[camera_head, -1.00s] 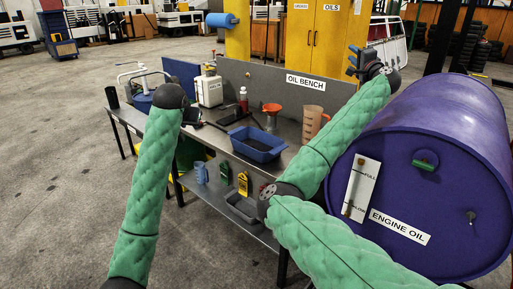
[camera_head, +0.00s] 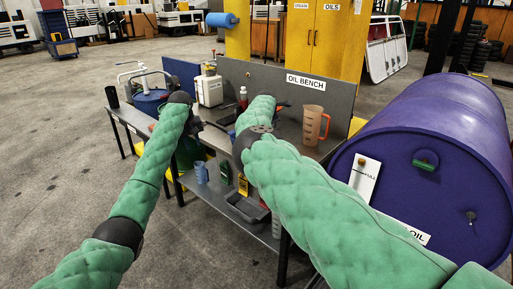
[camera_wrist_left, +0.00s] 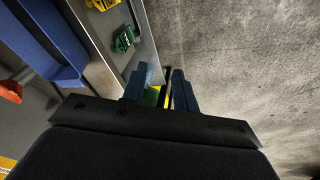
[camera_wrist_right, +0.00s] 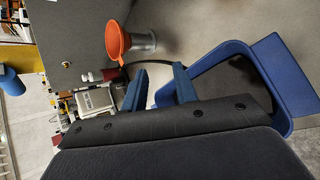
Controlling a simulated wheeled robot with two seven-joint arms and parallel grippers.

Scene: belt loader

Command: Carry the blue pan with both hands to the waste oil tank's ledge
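The blue pan sits on the oil bench. In the head view my right arm hides most of it, leaving a sliver of blue pan (camera_head: 232,136). My left gripper (camera_head: 200,124) is over the bench's front edge, left of the pan. In the left wrist view its fingers (camera_wrist_left: 158,88) are apart with nothing held, and the pan (camera_wrist_left: 45,42) is at upper left. In the right wrist view my right gripper (camera_wrist_right: 160,84) is open, one finger close to the rim of the pan (camera_wrist_right: 284,82); contact is unclear. No tank labelled waste oil is readable.
The oil bench (camera_head: 288,128) also holds a measuring jug (camera_head: 314,124), a white canister (camera_head: 208,90) and an orange funnel (camera_wrist_right: 117,40). Its lower shelf (camera_head: 262,234) holds bottles and a tray. A purple engine oil drum (camera_head: 440,170) lies at right. Open floor is at left.

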